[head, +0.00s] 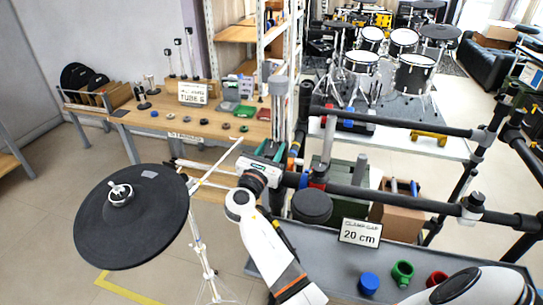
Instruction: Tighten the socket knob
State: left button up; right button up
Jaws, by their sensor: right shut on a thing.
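My right gripper (272,152) is at the left end of the black rack's front bar (380,193), with its white wrist below it. Its jaws are closed at the clamp there. The socket knob is hidden behind the jaws and too small to make out. A round black cymbal pad (135,225) on a thin stand is to the left. My left gripper is not in view.
A wooden table (160,122) stands behind. A drum kit (412,74) is at the back.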

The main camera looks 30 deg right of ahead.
jog(key=shift+m+g+h, duration=0.3)
jog(key=shift+m+g, duration=0.2)
jog(key=shift+m, duration=0.1)
jog(key=o, duration=1)
jog(key=shift+a, duration=0.1)
jog(key=shift+s+a, duration=0.25)
jog(key=shift+a, duration=0.1)
jog(key=p+v, duration=0.1)
jog(key=v, duration=1)
jog(key=shift+p, duration=0.3)
jog(key=shift+s+f, duration=0.1)
jog(key=shift+f, duration=0.05)
